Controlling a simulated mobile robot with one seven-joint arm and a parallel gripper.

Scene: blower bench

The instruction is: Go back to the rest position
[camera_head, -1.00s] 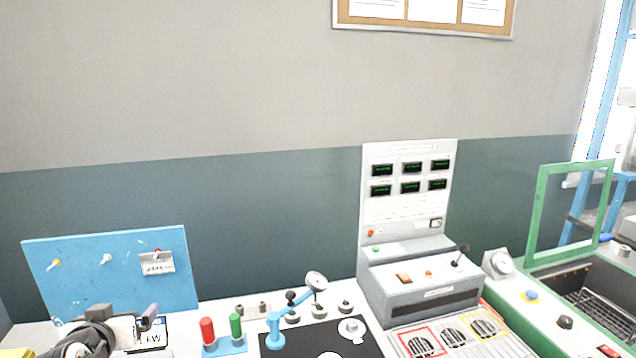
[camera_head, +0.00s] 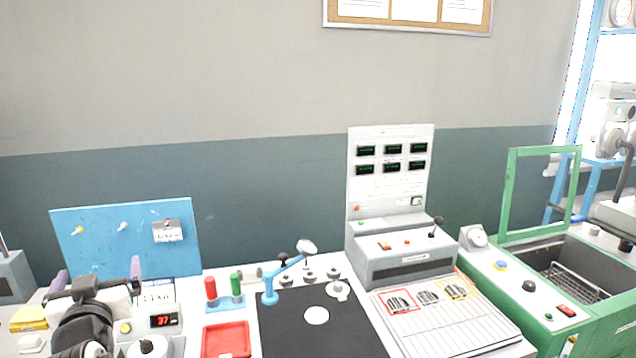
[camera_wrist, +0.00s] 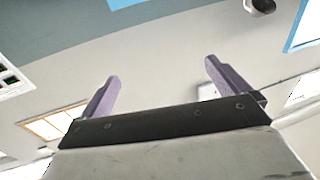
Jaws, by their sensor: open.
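My gripper (camera_head: 98,275) is at the lower left of the head view, raised in front of the blue pegboard (camera_head: 100,235). Its two purple fingers stand apart with nothing between them. In the wrist view the open fingers (camera_wrist: 160,88) show against the wall and ceiling, and no object is near them. My wrist and arm hide part of the bench at the lower left.
The bench holds a red tray (camera_head: 226,340), red and green handles, a black mat (camera_head: 345,335) with a blue stand, and a grey console (camera_head: 400,255). A red-digit display (camera_head: 164,320) sits right of my arm. A green-framed basin (camera_head: 590,270) is at right.

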